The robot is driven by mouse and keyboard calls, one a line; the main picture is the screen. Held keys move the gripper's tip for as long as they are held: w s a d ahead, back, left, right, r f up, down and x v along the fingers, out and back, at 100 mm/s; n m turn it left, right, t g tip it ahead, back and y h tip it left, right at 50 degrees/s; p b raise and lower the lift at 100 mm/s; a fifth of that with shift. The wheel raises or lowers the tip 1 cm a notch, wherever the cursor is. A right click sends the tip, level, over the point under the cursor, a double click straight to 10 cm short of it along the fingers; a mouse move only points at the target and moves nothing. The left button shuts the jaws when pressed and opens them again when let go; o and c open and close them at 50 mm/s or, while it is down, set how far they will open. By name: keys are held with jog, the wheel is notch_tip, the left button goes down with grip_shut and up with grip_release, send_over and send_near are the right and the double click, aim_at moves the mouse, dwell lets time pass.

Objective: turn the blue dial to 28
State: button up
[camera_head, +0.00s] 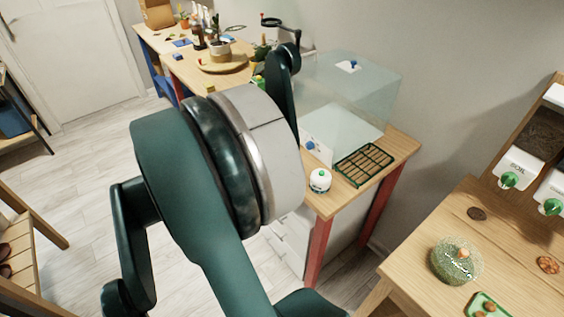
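A small blue dial (310,145) sits on the white front panel (318,152) of a clear glass-like case (350,100) on the wooden table in the middle of the view. It is too small to read any numbers or a pointer. A second blue knob (353,63) sits on a white plate on the case's top. My dark green arm fills the middle foreground and covers part of the table and the panel's left side. I cannot make out my gripper or its fingers, so its place relative to the dial does not show.
A white round pot-like timer (320,181) and a green seed tray (363,164) stand in front of the case. The right table holds a speckled green globe (456,260) and a green tray (488,305). White dispensers with green knobs (509,179) stand behind. Floor shows at left.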

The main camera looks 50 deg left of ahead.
jog(key=shift+s+m, duration=0.4)
jog(key=shift+m, duration=0.3)
jog(key=shift+c, duration=0.2)
jog(key=shift+w+d+n+p, duration=0.1)
jog(key=shift+w+n+p, duration=0.4)
jog(key=shift+w+n, duration=1.15)
jog(key=shift+w, duration=0.1)
jog(key=shift+w, duration=0.1)
jog(key=shift+w+d+b, duration=0.1)
jog(key=shift+w+b, duration=0.65)
jog(key=shift+w, duration=3.05)
